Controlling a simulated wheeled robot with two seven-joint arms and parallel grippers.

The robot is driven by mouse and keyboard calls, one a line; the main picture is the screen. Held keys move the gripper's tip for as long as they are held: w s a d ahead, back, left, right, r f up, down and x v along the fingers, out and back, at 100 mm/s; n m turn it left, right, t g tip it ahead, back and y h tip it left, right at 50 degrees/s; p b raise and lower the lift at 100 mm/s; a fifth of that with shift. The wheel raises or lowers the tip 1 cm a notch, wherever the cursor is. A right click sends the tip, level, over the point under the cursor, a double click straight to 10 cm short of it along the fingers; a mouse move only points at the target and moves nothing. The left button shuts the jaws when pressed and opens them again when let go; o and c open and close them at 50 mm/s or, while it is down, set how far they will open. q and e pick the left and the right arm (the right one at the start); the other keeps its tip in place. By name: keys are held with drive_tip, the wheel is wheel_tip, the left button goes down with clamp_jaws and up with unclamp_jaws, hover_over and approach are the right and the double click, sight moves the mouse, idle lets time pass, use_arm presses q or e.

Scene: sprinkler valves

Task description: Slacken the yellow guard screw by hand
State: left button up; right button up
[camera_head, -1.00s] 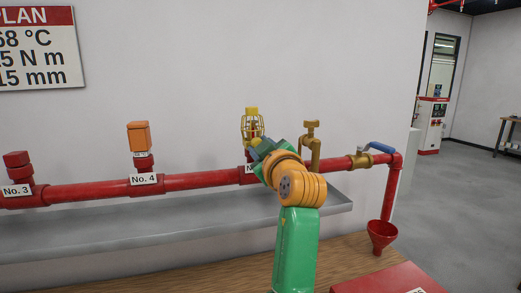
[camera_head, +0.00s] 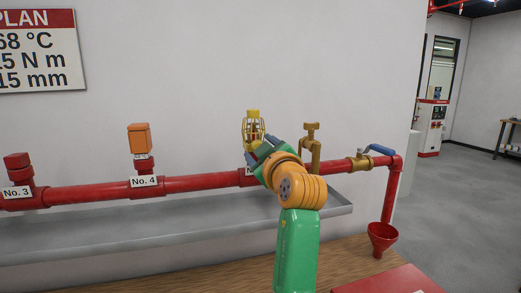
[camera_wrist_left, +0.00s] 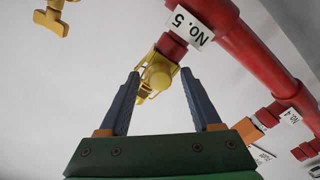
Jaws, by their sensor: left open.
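The yellow wire guard (camera_head: 254,127) stands upright around the No. 5 sprinkler on the red pipe, in the middle of the head view. In the left wrist view a round yellow knob, which looks like the guard screw (camera_wrist_left: 157,76), faces the camera below the upside-down No. 5 label (camera_wrist_left: 188,25). My left gripper (camera_head: 262,146) is at the lower part of the guard. Its two blue-grey fingers are open, one on each side of the knob in the left wrist view (camera_wrist_left: 161,72). Contact cannot be told. My wrist hides part of the No. 5 fitting in the head view. My right gripper is out of view.
A brass valve (camera_head: 312,145) stands close to the right of my left gripper. The red pipe (camera_head: 200,183) runs along the wall above a grey trough (camera_head: 150,222). The orange-capped No. 4 outlet (camera_head: 139,140) is further left. A blue-handled valve (camera_head: 363,160) and red funnel (camera_head: 381,236) are at the right.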

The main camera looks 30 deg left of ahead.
use_arm(q)
drive_tip(key=b+v, duration=0.3)
drive_tip(key=v, duration=0.4)
drive_tip(key=shift+b, duration=0.3)
drive_tip(key=shift+a, duration=0.1)
